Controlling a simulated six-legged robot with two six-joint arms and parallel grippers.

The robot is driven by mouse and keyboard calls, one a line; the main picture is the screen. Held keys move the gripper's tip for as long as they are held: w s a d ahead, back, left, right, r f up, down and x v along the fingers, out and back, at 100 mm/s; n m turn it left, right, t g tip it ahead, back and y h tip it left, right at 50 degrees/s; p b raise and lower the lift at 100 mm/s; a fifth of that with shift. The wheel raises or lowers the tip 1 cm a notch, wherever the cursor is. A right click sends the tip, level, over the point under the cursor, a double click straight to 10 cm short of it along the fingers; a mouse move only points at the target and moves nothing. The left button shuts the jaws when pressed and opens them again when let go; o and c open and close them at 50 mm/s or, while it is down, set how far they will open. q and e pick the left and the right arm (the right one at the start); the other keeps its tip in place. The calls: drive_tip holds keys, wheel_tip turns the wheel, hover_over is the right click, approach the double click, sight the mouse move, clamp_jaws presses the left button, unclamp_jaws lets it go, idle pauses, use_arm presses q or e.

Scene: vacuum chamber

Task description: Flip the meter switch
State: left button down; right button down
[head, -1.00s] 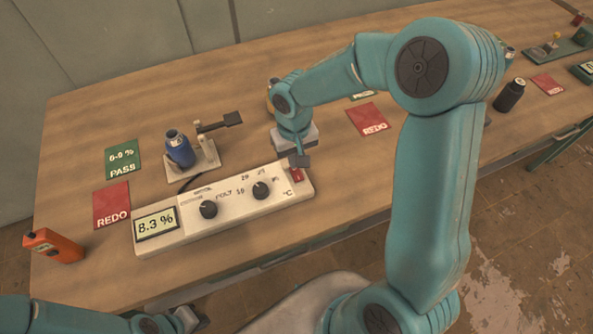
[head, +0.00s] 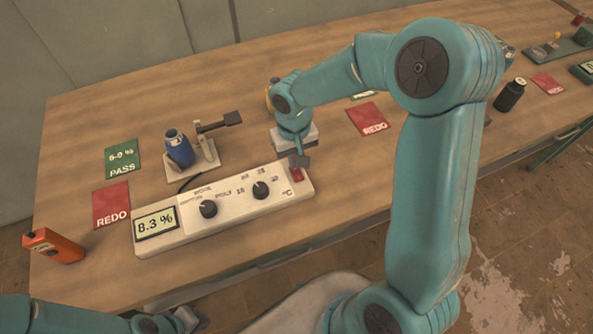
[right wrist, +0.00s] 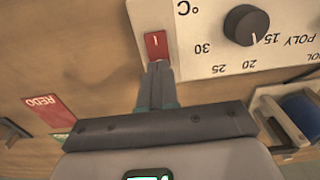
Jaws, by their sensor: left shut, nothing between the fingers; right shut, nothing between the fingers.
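The white meter (head: 228,208) lies on the wooden table with its display lit at 8.3 % and two black knobs. Its red switch (head: 297,174) sits at the right end and is partly hidden by my right gripper (head: 300,162). In the right wrist view the red switch (right wrist: 156,45) shows a white mark, and the shut fingertips of my right gripper (right wrist: 158,66) are right at its near edge. I cannot tell whether they touch it. My left gripper (head: 190,318) is low at the front, shut and empty, away from the meter.
A blue canister (head: 179,149) sits in a white stand with a black lever behind the meter. A green PASS card (head: 123,158), red REDO cards (head: 112,206) and an orange handheld device (head: 54,245) lie around it. A black bottle (head: 509,95) stands further right.

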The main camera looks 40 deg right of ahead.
drive_tip(key=shift+f+b, duration=0.75)
drive_tip(key=shift+f, duration=0.15)
drive_tip(key=shift+r, duration=0.1)
drive_tip(key=shift+r+p, duration=2.45)
drive_tip(key=shift+r, duration=1.1)
drive_tip(key=shift+f, duration=0.1)
drive_tip(key=shift+s, duration=0.15)
